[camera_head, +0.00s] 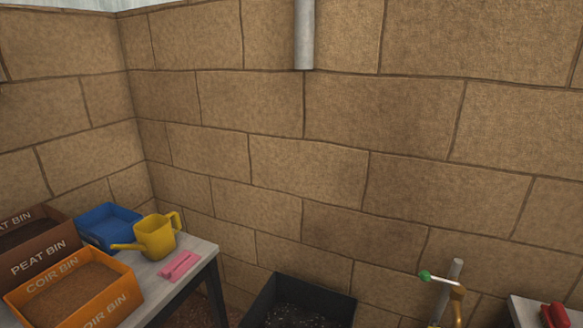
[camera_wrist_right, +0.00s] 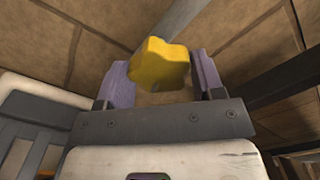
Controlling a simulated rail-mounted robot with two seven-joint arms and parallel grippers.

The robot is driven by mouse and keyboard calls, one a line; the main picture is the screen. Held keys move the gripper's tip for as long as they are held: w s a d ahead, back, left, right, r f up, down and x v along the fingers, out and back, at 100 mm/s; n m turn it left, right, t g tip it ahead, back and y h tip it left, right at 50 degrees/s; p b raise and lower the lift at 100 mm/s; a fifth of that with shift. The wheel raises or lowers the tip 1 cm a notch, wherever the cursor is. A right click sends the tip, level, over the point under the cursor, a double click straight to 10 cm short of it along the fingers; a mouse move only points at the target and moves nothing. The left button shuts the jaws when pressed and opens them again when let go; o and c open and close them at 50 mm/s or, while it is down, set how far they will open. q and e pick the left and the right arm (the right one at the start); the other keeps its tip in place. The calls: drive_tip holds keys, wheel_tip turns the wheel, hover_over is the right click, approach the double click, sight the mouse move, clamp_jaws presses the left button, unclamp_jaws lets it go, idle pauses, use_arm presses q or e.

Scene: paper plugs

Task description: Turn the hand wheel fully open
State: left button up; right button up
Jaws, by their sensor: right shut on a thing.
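The hand wheel (camera_wrist_right: 163,64) is a yellow, lobed knob in the right wrist view. It sits between the two purple-grey fingers of my right gripper (camera_wrist_right: 163,80), which is shut on it. I cannot tell from this view how far the wheel is turned. The wheel and my right gripper do not show in the head view. My left gripper is in neither view.
A grey standpipe (camera_head: 446,285) with a brass tap (camera_head: 458,294) and green-tipped lever stands by the block wall. A black bin (camera_head: 297,302) is left of it. A table (camera_head: 198,257) at left holds an orange coir bin (camera_head: 75,294), blue tray (camera_head: 108,226) and yellow watering can (camera_head: 155,237).

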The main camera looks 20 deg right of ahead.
drive_tip(key=shift+n+p, duration=1.75)
drive_tip(key=shift+n, duration=3.65)
drive_tip(key=o, duration=0.9)
drive_tip(key=shift+w+a, duration=0.1)
drive_tip(key=shift+a, duration=0.05)
drive_tip(key=shift+s, duration=0.2)
